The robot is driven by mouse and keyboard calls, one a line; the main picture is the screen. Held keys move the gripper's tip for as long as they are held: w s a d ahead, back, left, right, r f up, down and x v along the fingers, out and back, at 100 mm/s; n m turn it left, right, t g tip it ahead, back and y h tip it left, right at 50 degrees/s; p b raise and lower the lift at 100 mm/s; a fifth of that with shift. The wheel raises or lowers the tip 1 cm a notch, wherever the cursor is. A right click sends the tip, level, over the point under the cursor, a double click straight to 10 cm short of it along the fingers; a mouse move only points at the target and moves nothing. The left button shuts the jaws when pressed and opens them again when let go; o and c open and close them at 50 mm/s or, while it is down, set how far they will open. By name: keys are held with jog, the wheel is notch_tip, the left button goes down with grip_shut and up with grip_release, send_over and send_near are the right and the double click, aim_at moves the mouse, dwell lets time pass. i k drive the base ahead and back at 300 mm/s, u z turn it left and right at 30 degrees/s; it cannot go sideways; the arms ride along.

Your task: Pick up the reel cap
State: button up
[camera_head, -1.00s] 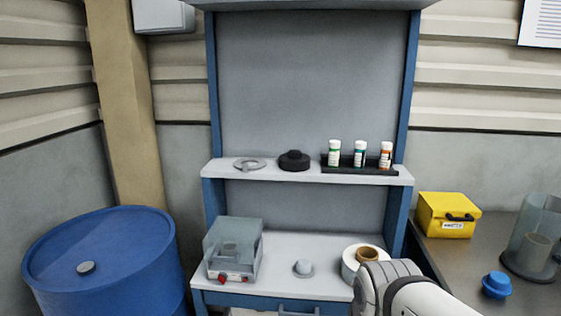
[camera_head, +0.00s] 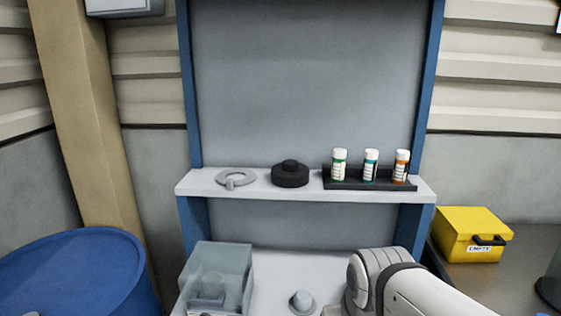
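A round black cap-like piece with a raised knob (camera_head: 290,174) sits on the upper shelf, left of the vial rack. A flat grey ring with a small tab (camera_head: 236,178) lies to its left on the same shelf. A small light-grey domed piece (camera_head: 302,302) stands on the lower bench top. I cannot tell for certain which of these is the reel cap. My white arm shows at the lower right, over the bench, but my gripper is out of the picture.
A dark rack (camera_head: 370,178) holds three labelled vials at the right of the shelf (camera_head: 408,192). A clear-covered box (camera_head: 217,278) stands on the bench at left. A blue drum (camera_head: 70,275) is at far left. A yellow box (camera_head: 473,233) sits on the right-hand table.

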aim_at(289, 174)
jog(key=i, duration=0.9)
jog(key=u, duration=0.05)
